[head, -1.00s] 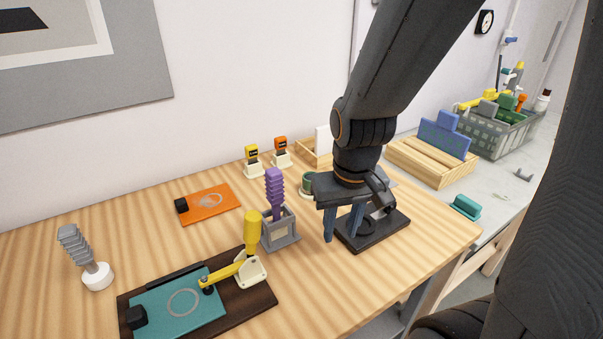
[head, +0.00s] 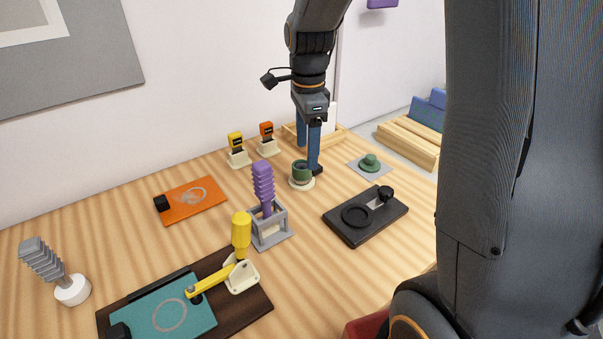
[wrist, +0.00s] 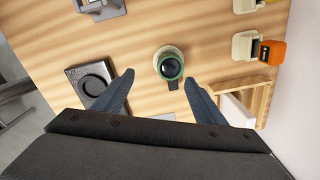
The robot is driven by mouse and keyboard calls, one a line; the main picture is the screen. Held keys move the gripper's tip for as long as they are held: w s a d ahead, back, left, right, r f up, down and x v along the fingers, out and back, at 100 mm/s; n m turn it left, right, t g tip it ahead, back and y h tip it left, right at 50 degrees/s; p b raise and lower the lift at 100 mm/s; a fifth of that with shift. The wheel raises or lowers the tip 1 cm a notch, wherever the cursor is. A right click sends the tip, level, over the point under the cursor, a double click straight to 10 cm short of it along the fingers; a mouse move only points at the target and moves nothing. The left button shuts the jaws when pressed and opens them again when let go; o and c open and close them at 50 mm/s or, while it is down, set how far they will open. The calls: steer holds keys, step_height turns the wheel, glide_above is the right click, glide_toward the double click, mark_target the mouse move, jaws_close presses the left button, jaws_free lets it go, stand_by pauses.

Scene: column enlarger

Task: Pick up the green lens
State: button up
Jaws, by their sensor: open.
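The green lens (head: 301,172) is a short dark-green cylinder standing upright on a round white base on the wooden table. In the wrist view, the lens (wrist: 171,65) shows its dark glass from above, with a small dark tab on its near side. My gripper (head: 307,157) points down over the table, its blue fingers just above and beside the lens. In the wrist view, my gripper (wrist: 160,76) is open and empty, and the lens lies in line with the gap, slightly beyond the fingertips. One finger hides part of the lens's surroundings in the head view.
A black plate with a ring (head: 372,215) lies to the right, and a green knobbed disc (head: 370,162) on a grey square lies behind it. A purple-handled tool in a grey stand (head: 270,230) is at the left. A wooden tray (head: 340,137) and yellow and orange-topped holders (head: 267,141) stand behind.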

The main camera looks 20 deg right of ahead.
mark_target(304, 165)
steer(key=w+m, duration=0.2)
steer(key=m, duration=0.1)
steer(key=shift+d+r, duration=0.1)
steer(key=shift+r, duration=0.05)
steer(key=shift+w+f, duration=0.1)
steer(key=shift+f, duration=0.1)
steer(key=shift+f+p, duration=1.35)
steer(key=shift+f, duration=2.3)
steer(key=c, duration=1.2)
steer(key=shift+r, duration=0.15)
